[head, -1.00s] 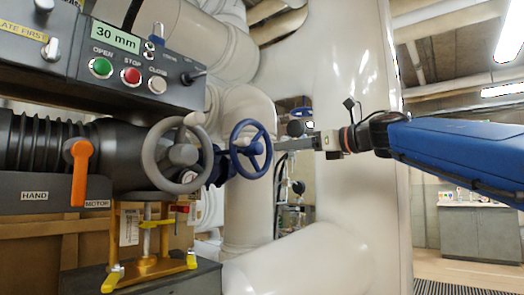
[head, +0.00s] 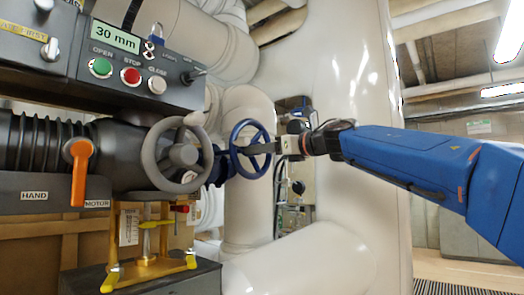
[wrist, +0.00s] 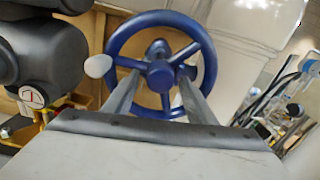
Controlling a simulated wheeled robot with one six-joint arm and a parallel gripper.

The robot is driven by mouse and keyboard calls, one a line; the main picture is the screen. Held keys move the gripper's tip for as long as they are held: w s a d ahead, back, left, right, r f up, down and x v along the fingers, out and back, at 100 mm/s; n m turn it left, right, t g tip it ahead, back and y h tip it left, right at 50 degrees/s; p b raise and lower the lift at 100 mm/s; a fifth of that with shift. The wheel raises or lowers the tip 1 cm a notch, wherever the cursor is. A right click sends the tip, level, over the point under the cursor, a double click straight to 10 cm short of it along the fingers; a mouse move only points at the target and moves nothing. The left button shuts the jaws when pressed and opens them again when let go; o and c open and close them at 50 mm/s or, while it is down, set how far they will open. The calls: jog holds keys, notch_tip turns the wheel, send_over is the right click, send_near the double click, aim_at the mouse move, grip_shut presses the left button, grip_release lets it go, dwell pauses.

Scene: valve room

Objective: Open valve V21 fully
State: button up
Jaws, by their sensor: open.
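A blue handwheel (head: 235,163) with spokes faces right in the head view, and it fills the upper middle of the wrist view (wrist: 117,40). My gripper (head: 257,149) is at the wheel's face. In the wrist view its two grey fingers (wrist: 158,82) are apart, one on each side of the hub, with their tips in front of or among the spokes. I cannot tell whether they touch the wheel. Nothing is held. A larger grey handwheel (head: 148,165) with a pale knob is to the left. No V21 label is readable.
A control panel (head: 145,62) reads 30 mm and has OPEN, STOP and CLOSE buttons. An orange lever (head: 79,172) sits by HAND and MOTOR labels. A yellow stand (head: 148,262) is below. A large pale pipe (head: 345,100) rises behind my gripper.

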grip_shut()
jog(key=shift+n, duration=0.5)
grip_release()
jog(key=v, duration=1.7)
